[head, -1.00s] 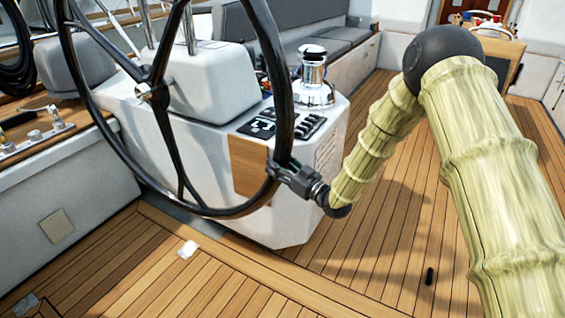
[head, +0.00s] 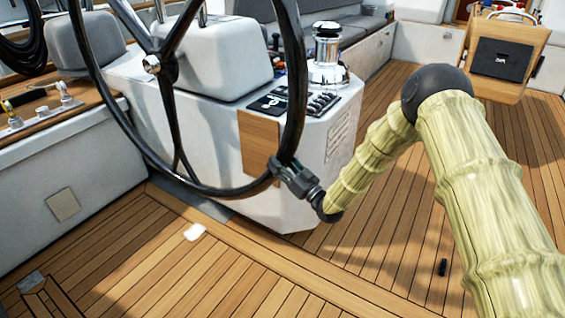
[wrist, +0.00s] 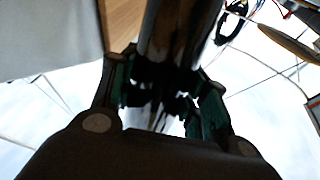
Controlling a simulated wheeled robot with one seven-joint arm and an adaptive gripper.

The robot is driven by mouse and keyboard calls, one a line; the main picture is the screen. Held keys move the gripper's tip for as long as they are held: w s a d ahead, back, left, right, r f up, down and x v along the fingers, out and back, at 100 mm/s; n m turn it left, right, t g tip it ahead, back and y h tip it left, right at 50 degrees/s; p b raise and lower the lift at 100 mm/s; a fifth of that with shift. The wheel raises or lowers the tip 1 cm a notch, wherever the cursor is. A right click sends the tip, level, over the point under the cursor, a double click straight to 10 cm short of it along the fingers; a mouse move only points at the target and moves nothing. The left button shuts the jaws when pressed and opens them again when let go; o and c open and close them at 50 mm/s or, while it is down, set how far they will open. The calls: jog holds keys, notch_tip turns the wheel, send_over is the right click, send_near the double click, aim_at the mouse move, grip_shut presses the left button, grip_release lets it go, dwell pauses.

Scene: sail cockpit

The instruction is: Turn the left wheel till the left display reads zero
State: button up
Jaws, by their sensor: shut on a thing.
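The black steering wheel (head: 298,95) stands upright at the left of the head view, in front of a white console. My gripper (head: 285,169) is shut on its rim at the lower right. In the wrist view the dark rim (wrist: 175,35) runs between my two fingers (wrist: 165,88), which close around it. A small dark panel (head: 268,104) with pale marks lies on the console top behind the rim. I cannot read any number on it, nor tell whether it is the left display.
The white console (head: 225,120) stands just behind the wheel, with a chrome winch (head: 327,60) on it. A wooden stand with a dark screen (head: 503,60) is at the back right. A small black object (head: 443,267) lies on the open teak deck.

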jog(key=shift+r, duration=0.15)
jog(key=o, duration=1.5)
jog(key=shift+c, duration=0.2)
jog(key=v, duration=1.2)
